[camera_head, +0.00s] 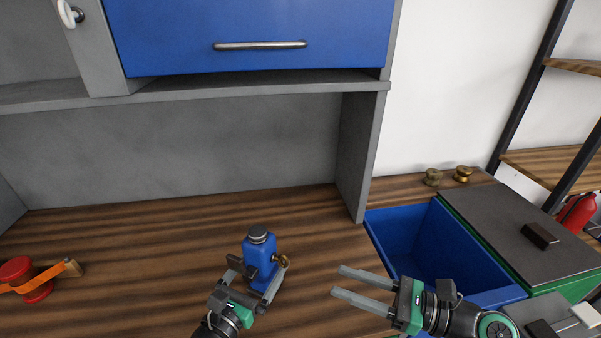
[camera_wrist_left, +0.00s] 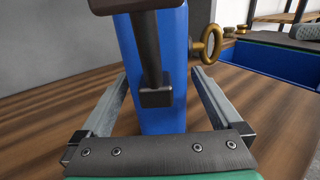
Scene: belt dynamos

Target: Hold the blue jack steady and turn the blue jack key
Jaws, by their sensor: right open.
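The blue jack (camera_head: 259,262) stands upright on the wooden worktop, with a dark round cap on top. Its brass ring-shaped key (camera_head: 281,261) sticks out on its right side. The key also shows in the left wrist view (camera_wrist_left: 208,44), to the right of the blue body (camera_wrist_left: 170,108). A dark lever part on the jack faces my left gripper. My left gripper (camera_head: 255,277) is low at the jack, its fingers spread one on each side of the body; contact is hard to tell. My right gripper (camera_head: 337,281) is open and empty, right of the jack and key, fingers pointing left.
A blue open bin (camera_head: 408,240) is at the right, beside a dark-topped surface with a dark block (camera_head: 540,236). Two brass pieces (camera_head: 448,176) lie behind the bin. A red and orange object (camera_head: 32,280) lies far left.

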